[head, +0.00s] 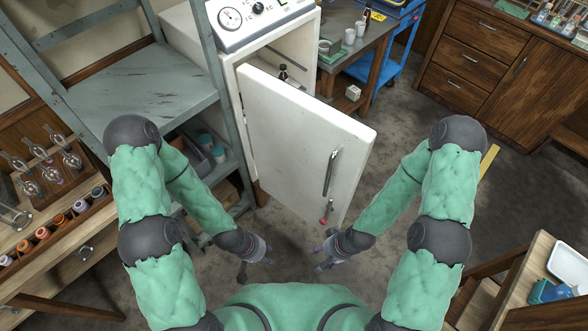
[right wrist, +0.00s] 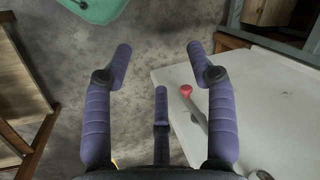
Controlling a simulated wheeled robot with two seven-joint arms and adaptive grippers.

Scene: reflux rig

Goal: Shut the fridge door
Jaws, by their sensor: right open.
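The white fridge door (head: 290,135) stands wide open, swung out from the white fridge (head: 222,75) toward me. Its grey bar handle (head: 331,172) has a red end (head: 323,221) at the bottom. My right gripper (head: 319,258) is open and empty, just below the door's lower edge in the head view. In the right wrist view the door (right wrist: 265,110) fills the right side, and the red end (right wrist: 186,91) shows between my spread fingers (right wrist: 161,58), apart from them. My left gripper (head: 268,252) is open and empty, left of the right one.
A grey metal shelf rack (head: 145,95) stands left of the fridge. A wooden bench with flasks and jars (head: 60,240) is at left. A side table (head: 345,45) stands behind the door. Wooden drawers (head: 470,60) are at back right, a small table (head: 530,270) at front right.

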